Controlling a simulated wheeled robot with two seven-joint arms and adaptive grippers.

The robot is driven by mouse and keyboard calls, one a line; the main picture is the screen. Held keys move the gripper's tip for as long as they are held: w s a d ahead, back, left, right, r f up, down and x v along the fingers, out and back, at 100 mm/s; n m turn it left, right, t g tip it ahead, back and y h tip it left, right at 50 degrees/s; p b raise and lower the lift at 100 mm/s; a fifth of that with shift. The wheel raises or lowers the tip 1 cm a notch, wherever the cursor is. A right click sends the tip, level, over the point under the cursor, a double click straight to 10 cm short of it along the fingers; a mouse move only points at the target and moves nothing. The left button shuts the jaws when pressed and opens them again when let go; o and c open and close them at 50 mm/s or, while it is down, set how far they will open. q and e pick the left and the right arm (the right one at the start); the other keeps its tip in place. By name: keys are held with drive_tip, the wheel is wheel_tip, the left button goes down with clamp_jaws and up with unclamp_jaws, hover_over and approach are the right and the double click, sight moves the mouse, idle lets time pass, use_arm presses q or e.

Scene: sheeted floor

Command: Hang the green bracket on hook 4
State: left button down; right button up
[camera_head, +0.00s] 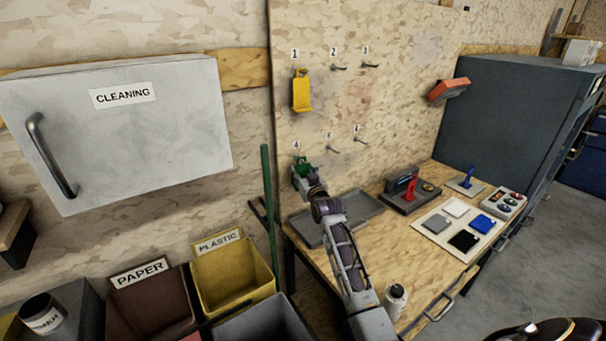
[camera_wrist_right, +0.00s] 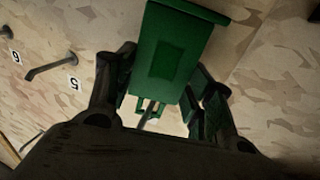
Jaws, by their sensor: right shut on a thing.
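The green bracket (camera_head: 302,163) is at the board just below the number 4 label (camera_head: 296,145). In the right wrist view the bracket (camera_wrist_right: 172,50) fills the space between the fingers. My right gripper (camera_head: 305,180) is shut on it, with a dark finger on each side. Hook 4 is mostly hidden by the bracket and gripper in the head view. In the wrist view a thin grey piece shows at the bracket's small green loop (camera_wrist_right: 150,106); I cannot tell whether the hook passes through it. My left gripper is not in view.
A yellow bracket (camera_head: 302,93) hangs on hook 1. Hooks 2 (camera_head: 339,68), 3 (camera_head: 370,65), 5 (camera_head: 333,149) and 6 (camera_head: 361,139) are bare. Below are a grey tray (camera_head: 360,210), a bottle (camera_head: 395,300) and a workbench (camera_head: 415,265). A green pole (camera_head: 268,205) stands left.

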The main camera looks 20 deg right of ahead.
idle(0.3)
drive_tip(key=o, duration=1.2)
drive_tip(key=shift+c, duration=0.2)
drive_tip(key=shift+o, duration=0.2)
drive_tip(key=shift+f, duration=0.1)
drive_tip(key=s+a, duration=0.1)
drive_tip(key=s, duration=1.1)
drive_tip(key=shift+a, duration=0.25)
